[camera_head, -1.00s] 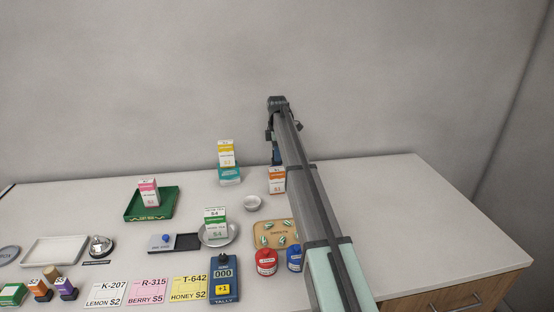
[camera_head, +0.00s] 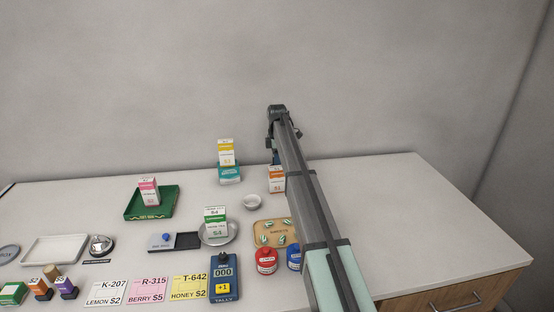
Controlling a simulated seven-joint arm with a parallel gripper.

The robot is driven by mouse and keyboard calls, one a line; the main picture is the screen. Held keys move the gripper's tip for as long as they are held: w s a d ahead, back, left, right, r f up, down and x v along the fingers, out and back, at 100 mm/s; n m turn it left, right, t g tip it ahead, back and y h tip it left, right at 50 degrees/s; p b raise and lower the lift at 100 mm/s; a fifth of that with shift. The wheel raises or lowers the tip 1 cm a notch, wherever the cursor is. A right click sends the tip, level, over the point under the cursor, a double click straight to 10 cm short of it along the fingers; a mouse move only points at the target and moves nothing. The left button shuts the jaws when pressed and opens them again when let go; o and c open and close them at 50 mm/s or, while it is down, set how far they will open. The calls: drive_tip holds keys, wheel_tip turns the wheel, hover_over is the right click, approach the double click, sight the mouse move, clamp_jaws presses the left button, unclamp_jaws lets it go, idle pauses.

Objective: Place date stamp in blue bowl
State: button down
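I cannot surely pick out the date stamp. A small blue-knobbed piece (camera_head: 166,237) sits at the left of a dark flat tray, and a tan wooden-looking piece stands at the far left front (camera_head: 55,271); either is too small to identify. No blue bowl shows clearly; a small white bowl (camera_head: 252,201) stands mid-counter, left of my arm. A dark blue patch (camera_head: 277,157) shows at my arm's left edge, above the orange-and-white box; I cannot tell what it is.
A green tray (camera_head: 133,211) holds a pink-and-white box. A yellow box stands on a teal box (camera_head: 229,174). The counter right of my arm is clear.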

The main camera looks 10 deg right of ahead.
drive_tip(key=c, duration=0.8)
unclamp_jaws()
drive_tip(key=shift+r, duration=0.15)
wheel_tip(320, 180, up, 13)
drive_tip(key=shift+f, duration=0.1)
